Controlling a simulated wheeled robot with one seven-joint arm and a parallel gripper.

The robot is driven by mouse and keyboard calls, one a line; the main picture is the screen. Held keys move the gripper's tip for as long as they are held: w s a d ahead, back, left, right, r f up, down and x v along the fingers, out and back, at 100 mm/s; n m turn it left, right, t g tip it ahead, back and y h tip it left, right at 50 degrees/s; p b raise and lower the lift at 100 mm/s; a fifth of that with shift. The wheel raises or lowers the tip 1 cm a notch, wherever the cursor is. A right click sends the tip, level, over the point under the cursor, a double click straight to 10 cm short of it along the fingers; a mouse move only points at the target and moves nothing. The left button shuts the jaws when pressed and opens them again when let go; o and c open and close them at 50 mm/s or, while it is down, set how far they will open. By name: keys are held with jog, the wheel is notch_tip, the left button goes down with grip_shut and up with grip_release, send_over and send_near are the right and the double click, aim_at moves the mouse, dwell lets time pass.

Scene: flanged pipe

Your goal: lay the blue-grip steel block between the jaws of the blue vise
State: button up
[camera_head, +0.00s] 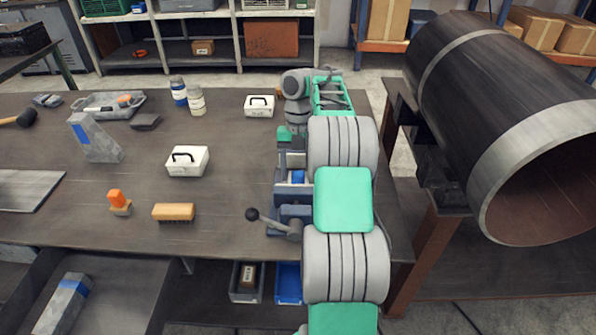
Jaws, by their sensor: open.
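The blue vise (294,212) stands near the table's right end, partly hidden by my arm, its handle pointing left. Between its jaws shows a bright blue patch with pale grey beside it (297,177), like a steel block with a blue grip; most of it is hidden. My gripper (288,140) is just beyond the vise, pointing down and open; its fingertips are hard to make out. A grey block with a blue patch (100,144) sits at the table's left. Another grey block with a blue band (62,308) lies on a lower surface at the bottom left.
A large pipe (500,105) is at right. The table's middle has free room.

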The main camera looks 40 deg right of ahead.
aim_at(298, 173)
jog(key=p+v, duration=0.7)
jog(key=shift+s+a+p, duration=0.15)
jog(key=shift+p, duration=0.15)
jog(key=shift+w+r+p, duration=0.2)
jog(key=shift+r+p, duration=0.25)
jog(key=shift+p, duration=0.15)
